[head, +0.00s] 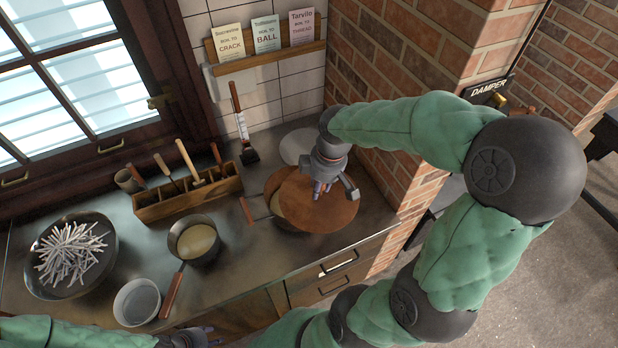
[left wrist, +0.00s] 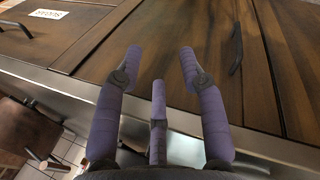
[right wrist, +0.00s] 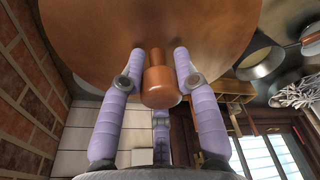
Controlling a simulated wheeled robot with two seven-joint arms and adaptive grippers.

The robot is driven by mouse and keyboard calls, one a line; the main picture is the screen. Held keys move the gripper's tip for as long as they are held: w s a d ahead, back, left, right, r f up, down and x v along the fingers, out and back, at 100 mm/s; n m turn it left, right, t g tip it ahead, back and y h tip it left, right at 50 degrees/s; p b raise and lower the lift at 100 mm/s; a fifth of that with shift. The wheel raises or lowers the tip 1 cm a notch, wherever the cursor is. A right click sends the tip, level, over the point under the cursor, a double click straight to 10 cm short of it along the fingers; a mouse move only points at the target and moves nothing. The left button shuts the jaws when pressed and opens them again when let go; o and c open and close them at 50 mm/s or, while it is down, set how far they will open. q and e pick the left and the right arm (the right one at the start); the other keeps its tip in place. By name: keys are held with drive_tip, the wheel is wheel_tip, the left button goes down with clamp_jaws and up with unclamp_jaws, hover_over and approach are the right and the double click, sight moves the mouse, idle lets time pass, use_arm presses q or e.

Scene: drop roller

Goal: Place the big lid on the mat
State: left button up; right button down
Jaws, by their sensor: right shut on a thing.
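The big lid (head: 318,210) is a round copper-brown disc, held over a pan (head: 272,212) at the right end of the counter. My right gripper (head: 324,187) is above the lid and shut on its knob. In the right wrist view, the knob (right wrist: 160,82) sits between the fingers (right wrist: 160,55), with the lid (right wrist: 150,25) beyond. A flat pale grey round piece (head: 299,145), perhaps the mat, lies behind the lid near the brick wall, partly hidden by my gripper. My left gripper (left wrist: 160,68) is open and empty, low in front of the counter's wooden fronts.
A small pan (head: 198,241), a grey pot (head: 137,302) and a wide bowl of pale sticks (head: 72,257) stand on the counter. A wooden tool rack (head: 188,194) and a thermometer-like tool (head: 240,118) are behind. The brick pillar (head: 400,150) borders the right side.

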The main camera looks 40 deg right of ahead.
drive_tip(key=shift+s+r, duration=0.45)
drive_tip(key=shift+s, duration=0.35)
drive_tip(key=w+d+f+m+h+b, duration=0.1)
drive_tip(key=w+d+f+m+b, duration=0.1)
drive_tip(key=w+d+m, duration=0.35)
drive_tip(key=w+d+f+m+b, duration=0.1)
drive_tip(key=w+d+m+b, duration=0.2)
drive_tip(key=w+d, duration=0.6)
drive_tip(key=m+h+b, duration=0.1)
drive_tip(key=m+b, duration=0.3)
drive_tip(key=m, duration=0.6)
hover_over(310, 150)
wheel_tip(310, 150, down, 12)
drive_tip(key=r, duration=0.1)
drive_tip(key=shift+n+g, duration=0.25)
drive_tip(key=shift+g, duration=0.05)
drive_tip(key=f, duration=0.3)
drive_tip(key=f+b, duration=0.1)
drive_tip(key=f, duration=0.5)
drive_tip(key=shift+s+a+f, duration=0.3)
drive_tip(key=shift+a+f, duration=0.05)
drive_tip(key=shift+a, duration=0.05)
drive_tip(key=shift+f, duration=0.1)
drive_tip(key=c, duration=0.9)
unclamp_jaws()
drive_tip(key=shift+f, duration=0.1)
